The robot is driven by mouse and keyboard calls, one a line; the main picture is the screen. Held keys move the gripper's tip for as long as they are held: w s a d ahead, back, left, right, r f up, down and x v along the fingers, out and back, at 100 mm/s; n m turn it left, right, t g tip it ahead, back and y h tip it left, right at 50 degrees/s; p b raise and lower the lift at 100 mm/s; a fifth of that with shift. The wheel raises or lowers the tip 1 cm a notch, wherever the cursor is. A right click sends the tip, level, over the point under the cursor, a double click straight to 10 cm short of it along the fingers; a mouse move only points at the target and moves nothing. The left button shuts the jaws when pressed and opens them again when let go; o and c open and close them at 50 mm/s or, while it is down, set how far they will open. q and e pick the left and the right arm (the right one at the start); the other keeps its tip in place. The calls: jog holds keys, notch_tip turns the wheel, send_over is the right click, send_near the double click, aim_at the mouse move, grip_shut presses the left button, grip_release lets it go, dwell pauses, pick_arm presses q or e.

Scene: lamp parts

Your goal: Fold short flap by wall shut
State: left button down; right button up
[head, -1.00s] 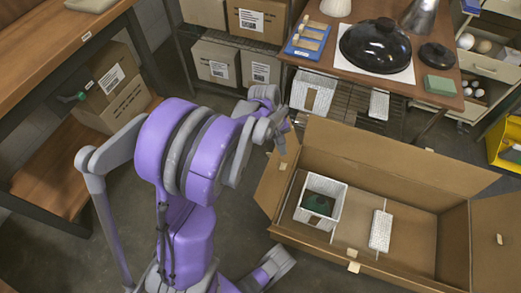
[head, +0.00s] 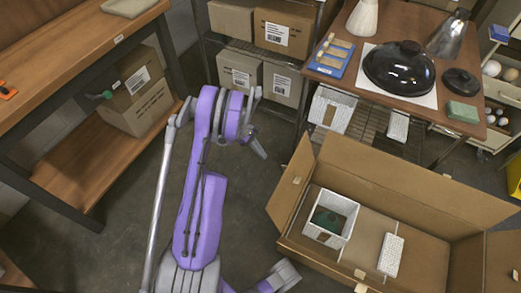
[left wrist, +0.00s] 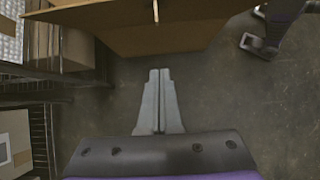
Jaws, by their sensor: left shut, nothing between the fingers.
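The open cardboard box (head: 367,219) stands on the floor at the right of the head view. Its left short flap (head: 291,184) stands up, leaning outward. Its far long flap (head: 414,180) is also raised. A white openwork container (head: 345,206) with a dark green thing inside and a white block (head: 391,254) lie in the box. My left gripper (head: 262,152) is just left of the short flap, apart from it. In the left wrist view its fingers (left wrist: 159,76) are together and empty, below the box (left wrist: 130,35).
A wooden table (head: 352,80) with a black lamp shade (head: 399,66) stands behind the box. A shelf with cartons (head: 283,84) is at the back. A wooden bench (head: 60,60) is at the left. Floor left of the box is clear.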

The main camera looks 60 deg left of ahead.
pick_arm(q)
jog(key=w+d+f+b, duration=0.1)
jog(key=w+d+f, duration=0.1)
jog(key=d, duration=0.3)
jog(key=shift+w+d+f, duration=0.35)
jog(key=shift+w+d, duration=0.05)
jog(key=shift+w, duration=0.4)
pick_arm(e)
jog(key=shift+x, duration=0.85)
pick_arm(q)
jog(key=shift+d+r, duration=0.1)
pick_arm(e)
jog(key=shift+s, duration=0.15)
